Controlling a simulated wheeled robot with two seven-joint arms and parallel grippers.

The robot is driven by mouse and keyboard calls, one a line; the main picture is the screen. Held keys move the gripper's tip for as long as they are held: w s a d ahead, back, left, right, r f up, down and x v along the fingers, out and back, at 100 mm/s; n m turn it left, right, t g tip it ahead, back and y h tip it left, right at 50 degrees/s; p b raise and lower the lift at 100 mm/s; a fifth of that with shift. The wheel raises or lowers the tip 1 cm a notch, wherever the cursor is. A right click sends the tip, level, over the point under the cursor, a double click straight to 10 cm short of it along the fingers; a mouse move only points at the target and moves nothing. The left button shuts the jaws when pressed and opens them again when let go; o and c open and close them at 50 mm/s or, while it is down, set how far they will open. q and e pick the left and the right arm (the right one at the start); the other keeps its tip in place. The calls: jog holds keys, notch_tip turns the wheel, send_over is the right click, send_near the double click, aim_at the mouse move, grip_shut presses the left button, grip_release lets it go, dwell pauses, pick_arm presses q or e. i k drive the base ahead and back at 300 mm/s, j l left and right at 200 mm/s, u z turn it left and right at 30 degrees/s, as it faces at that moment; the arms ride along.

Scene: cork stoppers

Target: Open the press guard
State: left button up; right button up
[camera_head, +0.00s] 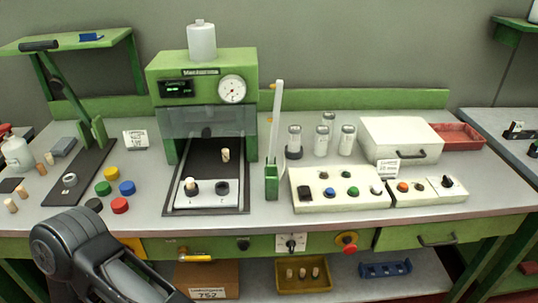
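The green press (203,72) stands at the back left of the bench, with a dial gauge (232,89) and a small display. A black slide bed (205,160) runs out from under the press. A cork stands on it, and a white plate (206,202) with two dark round seats lies at its front. Neither gripper shows.
My black arm link fills the lower left. A tall pale upright bar (275,120) in a green base stands right of the press. A button panel (336,190), glass jars (321,139) and a white box (400,138) are further right. Coloured discs (120,205) lie left.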

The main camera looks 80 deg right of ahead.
aim_at(206, 133)
jog(key=z, duration=2.4)
jog(key=k+l, duration=0.15)
jog(key=l, duration=0.2)
jog(key=k+l, duration=0.2)
jog(key=l, duration=0.15)
